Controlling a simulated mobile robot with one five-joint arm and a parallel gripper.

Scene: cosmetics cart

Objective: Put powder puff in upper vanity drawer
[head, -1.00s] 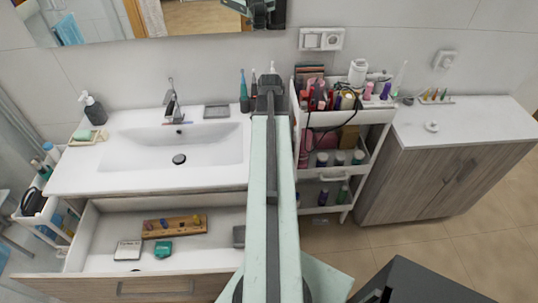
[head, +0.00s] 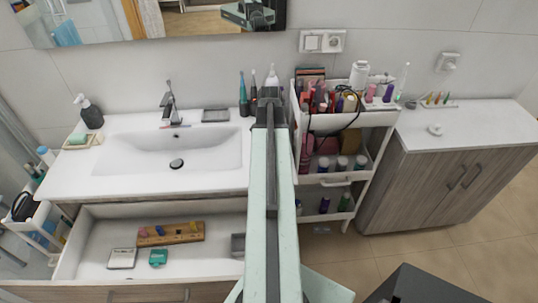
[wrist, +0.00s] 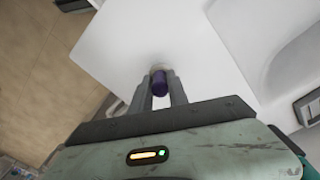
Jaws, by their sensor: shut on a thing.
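My gripper (wrist: 160,92) is shut on a small dark purple thing with a pale far end, which I take to be the powder puff (wrist: 160,84). It is held between the two fingertips above a white surface. In the head view my own arm hides the gripper and the held thing. The upper vanity drawer (head: 200,268) is pulled open below the sink, at the lower left of the head view. It holds a wooden block with coloured pegs (head: 170,233), a pale flat case (head: 122,258), a teal case (head: 158,258) and a grey box (head: 238,245).
The white sink counter (head: 75,178) lies behind the drawer, with a tap (head: 169,103) and soap bottle (head: 89,112). A crowded white cart (head: 372,118) stands right of my arm, beside a cabinet (head: 430,190). The drawer's front middle has bare floor.

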